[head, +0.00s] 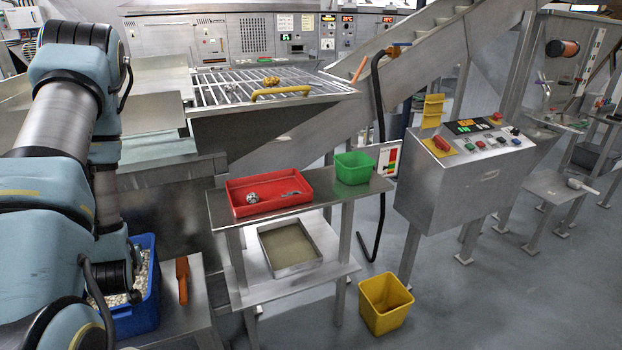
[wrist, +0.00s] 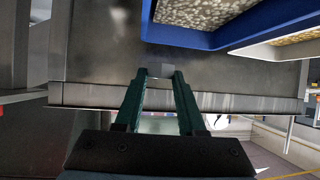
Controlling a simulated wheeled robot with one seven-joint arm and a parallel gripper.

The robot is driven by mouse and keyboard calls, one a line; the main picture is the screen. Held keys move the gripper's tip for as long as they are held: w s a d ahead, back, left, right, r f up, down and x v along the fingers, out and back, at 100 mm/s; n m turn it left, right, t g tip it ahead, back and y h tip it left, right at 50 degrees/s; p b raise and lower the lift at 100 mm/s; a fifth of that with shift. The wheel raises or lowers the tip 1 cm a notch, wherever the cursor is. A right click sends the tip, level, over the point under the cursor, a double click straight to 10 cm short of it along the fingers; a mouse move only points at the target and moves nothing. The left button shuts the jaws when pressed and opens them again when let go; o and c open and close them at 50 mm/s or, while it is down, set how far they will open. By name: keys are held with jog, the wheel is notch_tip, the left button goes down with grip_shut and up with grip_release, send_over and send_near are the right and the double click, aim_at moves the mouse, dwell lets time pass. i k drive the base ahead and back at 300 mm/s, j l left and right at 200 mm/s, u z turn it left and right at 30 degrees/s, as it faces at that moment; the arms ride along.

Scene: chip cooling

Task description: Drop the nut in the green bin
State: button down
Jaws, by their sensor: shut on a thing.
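The green bin (head: 353,168) stands upright on the right end of the metal stand's top shelf in the head view. The gripper is over a grey metal surface beside a blue bin (wrist: 200,38). In the head view my arm is at the far left, well away from the green bin, and hides the gripper.
A red tray (head: 240,209) with small metal parts sits left of the green bin. The blue bin (head: 151,310) of pale bits is below my arm, beside an orange-handled tool (head: 182,280). A yellow bin (head: 386,303) stands on the floor. A control box (head: 462,180) stands to the right.

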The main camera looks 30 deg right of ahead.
aim_at(359, 176)
jog(key=l+z, duration=0.6)
jog(key=z, duration=0.25)
jog(key=i+l+z, duration=0.1)
jog(key=l+z, duration=0.15)
jog(key=z, duration=0.15)
jog(key=i+l, duration=0.1)
jog(key=l, duration=0.15)
jog(key=i+l, duration=0.15)
jog(key=l, duration=0.1)
